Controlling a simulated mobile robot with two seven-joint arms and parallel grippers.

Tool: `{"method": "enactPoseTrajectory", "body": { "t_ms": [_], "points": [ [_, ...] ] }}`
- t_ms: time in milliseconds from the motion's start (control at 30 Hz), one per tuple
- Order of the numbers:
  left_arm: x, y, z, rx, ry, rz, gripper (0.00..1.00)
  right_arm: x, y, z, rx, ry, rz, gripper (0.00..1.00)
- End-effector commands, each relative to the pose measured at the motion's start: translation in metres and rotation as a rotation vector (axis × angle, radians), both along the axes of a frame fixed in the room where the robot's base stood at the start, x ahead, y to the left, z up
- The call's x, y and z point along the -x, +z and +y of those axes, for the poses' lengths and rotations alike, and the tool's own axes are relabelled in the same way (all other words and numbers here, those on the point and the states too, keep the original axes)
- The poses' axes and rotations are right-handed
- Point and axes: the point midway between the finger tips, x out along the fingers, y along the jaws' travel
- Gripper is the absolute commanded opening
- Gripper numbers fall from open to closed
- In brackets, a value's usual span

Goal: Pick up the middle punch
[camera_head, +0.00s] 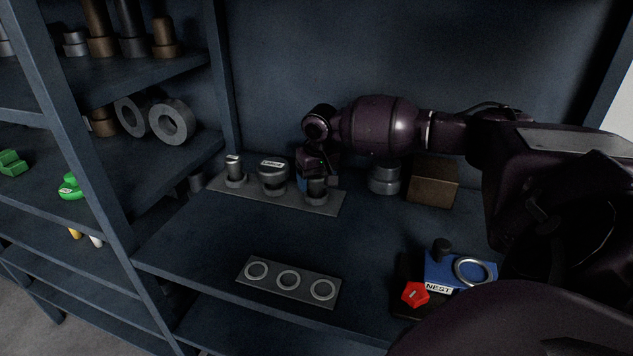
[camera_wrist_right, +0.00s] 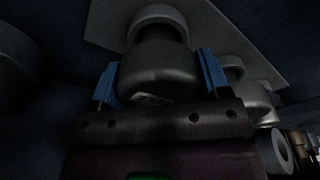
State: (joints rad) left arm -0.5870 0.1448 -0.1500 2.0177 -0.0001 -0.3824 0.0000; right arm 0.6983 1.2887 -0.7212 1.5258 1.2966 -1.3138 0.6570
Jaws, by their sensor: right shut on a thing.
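Three dark grey punches stand in a row on a grey plate (camera_head: 258,198) at the back of the shelf. The left punch (camera_head: 235,168) is slim. The middle punch (camera_head: 272,177) has a wide, labelled head, and no gripper touches it. My right gripper (camera_head: 311,180) is at the right punch (camera_head: 317,194). In the right wrist view, the blue fingers of my right gripper (camera_wrist_right: 157,72) are shut on this punch (camera_wrist_right: 160,82), one on each side of its wide head. Its lower end is at the plate (camera_wrist_right: 103,22). My left gripper is out of view.
A plate with three rings (camera_head: 288,280) lies at the front. A grey round part (camera_head: 384,178) and a brown box (camera_head: 434,181) stand right of my gripper. A blue block (camera_head: 447,268) labelled NEST and a red piece (camera_head: 414,294) are front right. The shelf's middle is clear.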

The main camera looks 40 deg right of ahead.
Motion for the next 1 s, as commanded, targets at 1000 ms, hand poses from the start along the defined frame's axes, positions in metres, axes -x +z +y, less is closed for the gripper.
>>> {"method": "enactPoseTrajectory", "body": {
  "t_ms": [1000],
  "points": [
    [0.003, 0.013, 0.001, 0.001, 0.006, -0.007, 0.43, -0.001, 0.105, 0.0, 0.0, 0.0, -0.01, 0.15]
  ]
}}
